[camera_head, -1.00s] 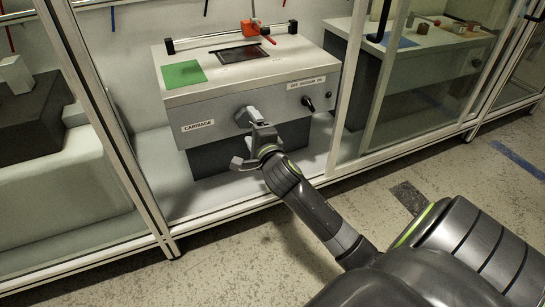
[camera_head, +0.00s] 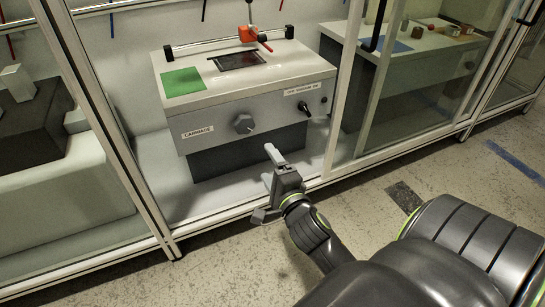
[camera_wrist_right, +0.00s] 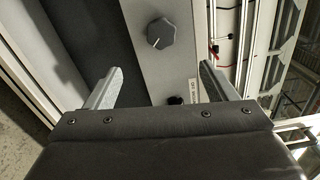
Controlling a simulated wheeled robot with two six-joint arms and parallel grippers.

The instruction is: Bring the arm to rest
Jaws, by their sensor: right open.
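My right gripper (camera_head: 263,184) is open and empty. In the head view it hangs near the cabinet's front lower frame, below and right of the grey carriage knob (camera_head: 244,124), apart from it. In the right wrist view the two fingers are spread wide around empty space (camera_wrist_right: 160,72), with the knob (camera_wrist_right: 161,33) seen beyond the fingertips. The arm is bent, coming in from the lower right. My left gripper does not show in either view.
The grey machine (camera_head: 250,84) has a green square (camera_head: 183,81), a red-topped part (camera_head: 247,34) and a black knob (camera_head: 304,107). A cabinet post (camera_head: 346,85) stands right of it. A glass panel covers the bay further right. Speckled floor (camera_head: 230,270) lies clear in front.

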